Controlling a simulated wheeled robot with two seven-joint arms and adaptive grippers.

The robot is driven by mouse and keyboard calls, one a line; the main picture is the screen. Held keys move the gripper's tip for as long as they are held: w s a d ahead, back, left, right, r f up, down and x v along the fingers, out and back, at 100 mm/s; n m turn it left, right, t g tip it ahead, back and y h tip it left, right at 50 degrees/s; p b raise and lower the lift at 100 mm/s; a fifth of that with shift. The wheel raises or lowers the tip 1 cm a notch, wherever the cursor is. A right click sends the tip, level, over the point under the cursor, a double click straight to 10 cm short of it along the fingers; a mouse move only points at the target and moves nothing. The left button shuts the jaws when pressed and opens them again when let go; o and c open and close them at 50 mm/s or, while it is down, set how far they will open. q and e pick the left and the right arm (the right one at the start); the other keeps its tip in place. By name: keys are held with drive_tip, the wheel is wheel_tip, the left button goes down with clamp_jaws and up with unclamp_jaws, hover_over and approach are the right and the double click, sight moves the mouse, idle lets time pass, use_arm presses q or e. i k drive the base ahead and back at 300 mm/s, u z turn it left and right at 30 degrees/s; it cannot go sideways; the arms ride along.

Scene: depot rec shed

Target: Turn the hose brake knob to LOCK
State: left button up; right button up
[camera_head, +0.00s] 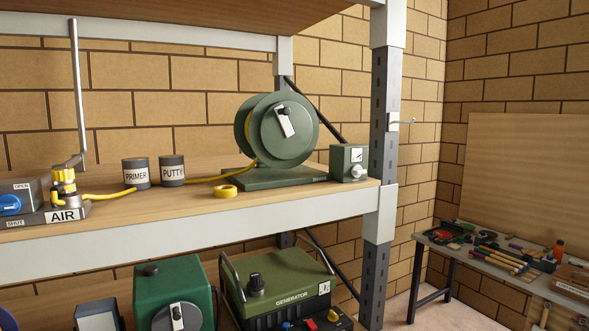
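A green hose reel (288,132) with a white-and-black crank handle (287,121) stands on a green base plate (265,179) on the upper shelf. A yellow hose (215,178) runs left from it. Just right of the reel, near the shelf's right end, is a small grey-green box (342,161) with a pale round knob (357,171) low on its front and a small white label (356,155) above it. I cannot tell which is the brake knob for certain; the lettering and the knob's setting are too small to read. Neither gripper is in view.
The shelf board (285,204) is bare at its front edge. A yellow tape roll (226,191), PRIMER and PUTTY tins (136,174) and an AIR valve unit (64,203) stand left. A grey post (377,215) rises close right of the box. A generator (280,280) sits below.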

sight(356, 171)
drive_tip(key=u, duration=0.25)
drive_tip(key=i, duration=1.2)
drive_tip(key=z, duration=0.65)
drive_tip(key=i, duration=0.7)
drive_tip(key=z, duration=0.55)
